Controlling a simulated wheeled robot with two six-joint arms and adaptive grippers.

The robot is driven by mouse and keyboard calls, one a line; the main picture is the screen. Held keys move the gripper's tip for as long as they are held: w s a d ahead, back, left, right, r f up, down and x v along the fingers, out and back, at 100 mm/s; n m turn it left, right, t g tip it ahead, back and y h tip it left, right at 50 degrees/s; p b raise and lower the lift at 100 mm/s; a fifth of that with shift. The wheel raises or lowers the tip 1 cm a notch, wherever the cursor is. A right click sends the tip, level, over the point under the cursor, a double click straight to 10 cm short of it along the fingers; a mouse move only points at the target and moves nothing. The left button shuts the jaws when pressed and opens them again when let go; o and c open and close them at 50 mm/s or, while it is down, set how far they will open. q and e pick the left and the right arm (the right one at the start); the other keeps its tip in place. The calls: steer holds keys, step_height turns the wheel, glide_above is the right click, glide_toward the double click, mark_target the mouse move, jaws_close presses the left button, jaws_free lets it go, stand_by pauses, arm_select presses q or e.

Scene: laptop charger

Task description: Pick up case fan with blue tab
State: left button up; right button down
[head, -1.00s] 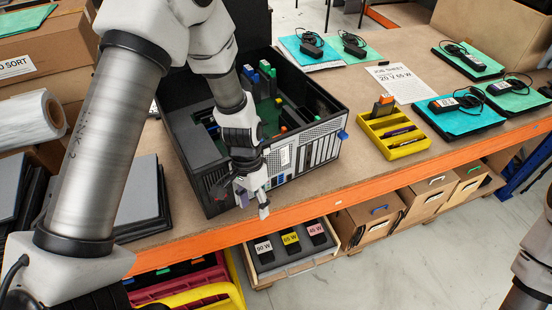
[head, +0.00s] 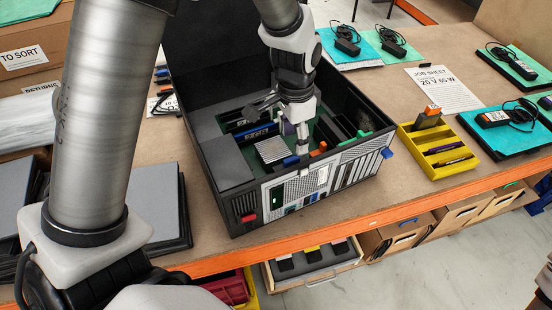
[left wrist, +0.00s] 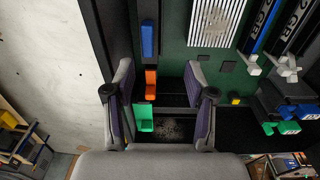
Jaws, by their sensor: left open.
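An open black computer case (head: 225,160) stands on the bench. No fan can be made out for certain. A blue tab (head: 290,160) shows inside the case near its slotted panel; a blue tab also shows in the left wrist view (left wrist: 148,38). Another blue tab (head: 387,152) sticks out at the case's right corner. My left gripper (head: 297,143) is over the case's inside, pointing down. In the left wrist view its open, empty fingers (left wrist: 163,105) stand either side of an orange tab (left wrist: 151,83) and a green tab (left wrist: 145,115). My right gripper is out of view.
A grey finned block (head: 272,150) and memory sticks (left wrist: 265,25) lie near my left gripper inside the case. The case walls stand around it. A yellow tray (head: 425,165) sits to the right, with a job sheet (head: 445,90) and chargers on coloured mats behind.

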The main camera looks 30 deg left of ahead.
mark_target(290, 165)
arm_select(q)
steer(key=shift+s+a+f, duration=0.1)
steer(key=shift+s+f, duration=0.15)
steer(key=shift+s, duration=0.25)
steer(key=shift+s+f, duration=0.25)
steer(key=shift+s, duration=0.2)
steer(key=shift+s+d+f+p, duration=0.3)
steer(key=shift+s+d+f, duration=0.15)
steer(key=shift+f, duration=0.3)
steer(key=f, duration=0.2)
steer(key=f+p, duration=0.2)
steer(key=f, duration=0.1)
steer(key=shift+w+a+f, duration=0.3)
steer(key=shift+w, duration=0.05)
steer(key=shift+d+f, duration=0.1)
steer(key=shift+f, duration=0.1)
steer(key=shift+s+d, duration=0.1)
steer(key=shift+c, duration=0.9)
jaws_close()
